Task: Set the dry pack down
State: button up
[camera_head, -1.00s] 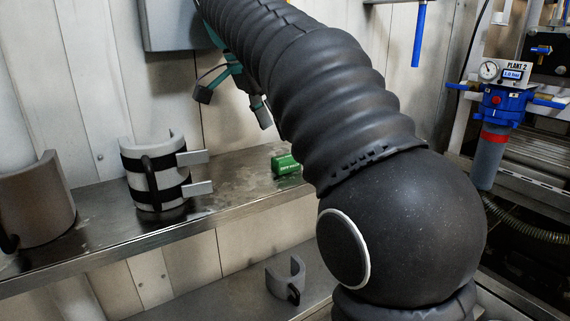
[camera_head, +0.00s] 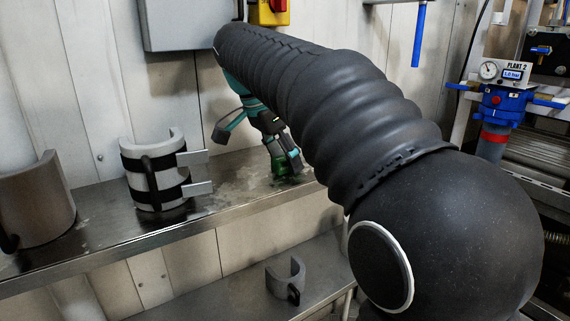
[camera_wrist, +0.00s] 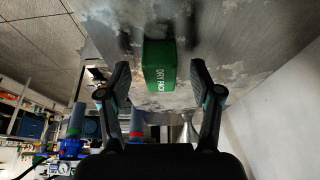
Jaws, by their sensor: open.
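The green dry pack (camera_wrist: 159,66), with white lettering, rests on the upper metal shelf. In the wrist view it lies between the two fingers of my gripper (camera_wrist: 160,80), with a gap on each side. My gripper is open and holds nothing. In the head view, my gripper (camera_head: 287,173) is low over the shelf at the pack (camera_head: 280,172), and its fingers hide much of the pack.
The upper shelf (camera_head: 232,194) carries a grey split sleeve with black straps (camera_head: 150,177) left of the pack and a brown-grey half shell (camera_head: 38,205) farther left. A small grey clip (camera_head: 285,278) sits on the lower shelf. The wall is close behind.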

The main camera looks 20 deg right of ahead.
grip_shut()
jog(key=shift+r, duration=0.1)
